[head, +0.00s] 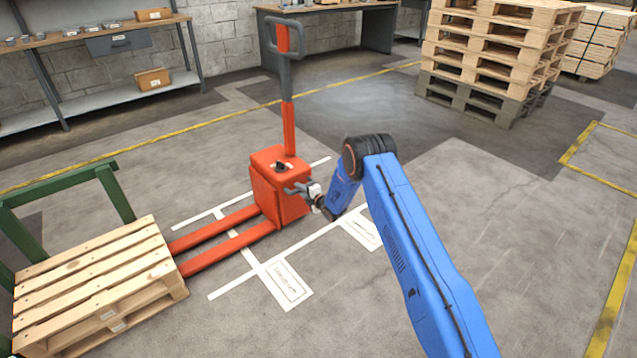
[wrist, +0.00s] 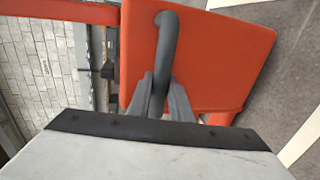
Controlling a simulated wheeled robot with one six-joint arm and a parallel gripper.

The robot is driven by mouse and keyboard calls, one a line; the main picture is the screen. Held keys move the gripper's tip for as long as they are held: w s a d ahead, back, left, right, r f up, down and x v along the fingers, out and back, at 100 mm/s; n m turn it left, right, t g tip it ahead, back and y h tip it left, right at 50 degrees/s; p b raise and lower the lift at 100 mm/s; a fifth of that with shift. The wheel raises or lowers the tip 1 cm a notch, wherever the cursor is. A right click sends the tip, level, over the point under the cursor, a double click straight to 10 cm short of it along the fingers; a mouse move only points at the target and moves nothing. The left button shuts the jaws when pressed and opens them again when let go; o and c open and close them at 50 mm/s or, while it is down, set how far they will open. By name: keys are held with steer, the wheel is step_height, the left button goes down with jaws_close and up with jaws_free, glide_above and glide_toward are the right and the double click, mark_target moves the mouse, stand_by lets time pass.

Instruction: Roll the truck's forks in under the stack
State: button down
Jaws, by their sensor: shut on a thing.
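The red pallet truck (head: 279,185) stands upright on the floor in the head view, its tall handle at the back. Its two red forks (head: 225,246) point left toward a wooden pallet (head: 95,285). The fork tips reach the pallet's right edge; whether they are inside its openings is hidden. My gripper (head: 300,188) is at the right side of the truck's body, shut on a dark grey bar handle (wrist: 165,60). In the wrist view both fingers close around the bar in front of the red body (wrist: 215,55).
A green frame (head: 118,195) stands behind and left of the pallet. White floor lines and a label plate (head: 285,285) lie around the truck. A tall pallet stack (head: 490,60) stands back right. A shelf bench (head: 100,40) is back left.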

steer(key=s+a, duration=0.9)
steer(key=a, duration=0.4)
steer(key=s+a, duration=1)
steer(key=a, duration=0.4)
steer(key=s+a, duration=1)
steer(key=a, duration=0.3)
steer(key=shift+a, duration=0.25)
steer(key=c, duration=1.6)
jaws_free()
steer(key=shift+a, duration=0.1)
steer(key=shift+s, duration=0.1)
steer(key=v, duration=1.7)
steer(key=shift+s, duration=0.15)
